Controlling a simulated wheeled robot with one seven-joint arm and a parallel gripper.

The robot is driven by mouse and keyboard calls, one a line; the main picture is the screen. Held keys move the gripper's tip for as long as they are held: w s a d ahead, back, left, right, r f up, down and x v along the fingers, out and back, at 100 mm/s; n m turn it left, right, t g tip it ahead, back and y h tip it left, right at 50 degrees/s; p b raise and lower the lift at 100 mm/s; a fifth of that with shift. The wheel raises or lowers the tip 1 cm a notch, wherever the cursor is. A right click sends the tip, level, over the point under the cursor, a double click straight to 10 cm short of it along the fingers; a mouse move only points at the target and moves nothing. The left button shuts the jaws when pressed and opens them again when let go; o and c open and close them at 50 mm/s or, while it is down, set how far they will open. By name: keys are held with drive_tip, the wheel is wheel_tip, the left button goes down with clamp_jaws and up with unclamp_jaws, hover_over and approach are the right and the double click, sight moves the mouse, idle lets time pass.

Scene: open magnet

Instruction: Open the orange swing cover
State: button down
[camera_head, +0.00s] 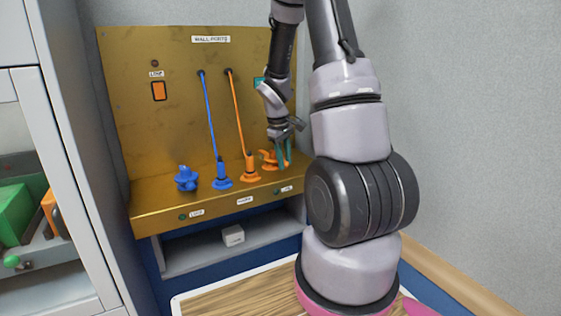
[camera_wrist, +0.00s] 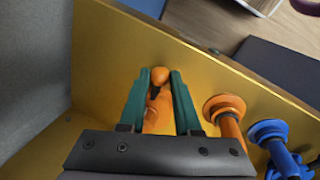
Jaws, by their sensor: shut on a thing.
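The orange swing cover (camera_head: 268,157) is at the right end of the gold panel's ledge, partly hidden by my gripper in the head view. In the wrist view the cover (camera_wrist: 153,115) sits between my two green fingers, with its round knob at the fingertips. My gripper (camera_head: 282,163) reaches down to it from above and is shut on it; the fingers also show in the wrist view (camera_wrist: 160,80). How far the cover is swung is hard to tell.
An orange plug with cord (camera_head: 250,169) and a blue plug with cord (camera_head: 222,176) stand left of the cover. A blue fitting (camera_head: 186,178) is further left. The gold panel (camera_head: 135,130) rises behind. A shelf below holds a white box (camera_head: 233,235).

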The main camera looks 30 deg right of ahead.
drive_tip(key=w+d+n, duration=0.1)
drive_tip(key=d+n, duration=0.1)
drive_tip(key=d, duration=0.1)
drive_tip(key=w+d+n, duration=0.1)
drive_tip(key=d+n, duration=0.1)
drive_tip(key=w+d+n+t, duration=0.1)
drive_tip(key=w+d+n, duration=0.1)
drive_tip(key=d+n, duration=0.1)
drive_tip(key=shift+d+y, duration=0.3)
drive_tip(key=shift+y, duration=0.1)
drive_tip(key=shift+w+d+n, duration=0.65)
drive_tip(key=shift+w+n, duration=0.2)
drive_tip(key=shift+n, duration=0.15)
drive_tip(key=c, duration=0.6)
unclamp_jaws()
drive_tip(key=shift+c, duration=0.2)
wheel_tip(320, 180, up, 11)
drive_tip(key=s, duration=0.2)
drive_tip(key=shift+a+f, duration=0.15)
drive_tip(key=shift+a, duration=0.3)
